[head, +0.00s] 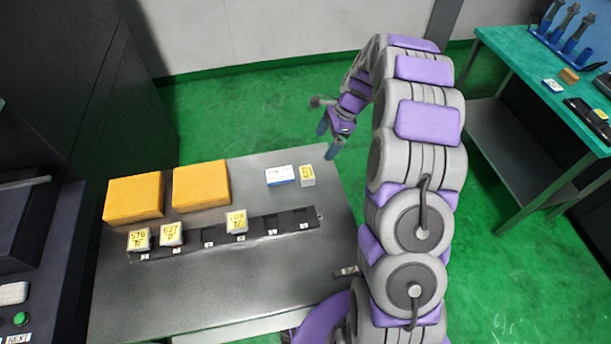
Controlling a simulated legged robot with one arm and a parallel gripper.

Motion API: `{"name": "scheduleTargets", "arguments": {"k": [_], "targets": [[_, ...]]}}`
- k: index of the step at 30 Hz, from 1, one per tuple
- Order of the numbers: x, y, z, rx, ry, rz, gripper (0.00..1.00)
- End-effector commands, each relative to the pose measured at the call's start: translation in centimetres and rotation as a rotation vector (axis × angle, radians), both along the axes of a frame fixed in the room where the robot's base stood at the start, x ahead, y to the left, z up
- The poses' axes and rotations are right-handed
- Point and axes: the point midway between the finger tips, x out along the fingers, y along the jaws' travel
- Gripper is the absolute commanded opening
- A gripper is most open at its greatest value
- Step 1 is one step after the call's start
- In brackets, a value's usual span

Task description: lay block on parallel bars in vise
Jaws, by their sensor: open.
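Small pale blocks with yellow numbered labels sit on the grey table. Two blocks, a left one (139,239) and one beside it (172,234), are at the left of a black slotted rack (206,240). A third block (237,222) is near the rack's middle. Another yellow-labelled block (307,176) stands apart at the table's far right, beside a white and blue box (280,176). My gripper (328,139) is open and empty, fingers pointing down, near the table's far right corner. I cannot make out a vise or parallel bars in this view.
Two orange boxes (134,199) (202,185) lie at the back left of the grey table (230,288). A dark machine with a green button (20,319) is at left. A green-topped bench (540,88) with tools stands at right. Green floor lies between.

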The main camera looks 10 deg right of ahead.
Motion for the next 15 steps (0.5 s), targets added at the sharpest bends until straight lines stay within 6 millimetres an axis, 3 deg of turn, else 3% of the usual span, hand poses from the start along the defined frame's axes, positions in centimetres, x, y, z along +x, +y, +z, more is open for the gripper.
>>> {"name": "scheduleTargets", "arguments": {"k": [15], "targets": [[0.0, 3.4, -9.1, 0.002, 0.001, 0.003, 0.94]]}}
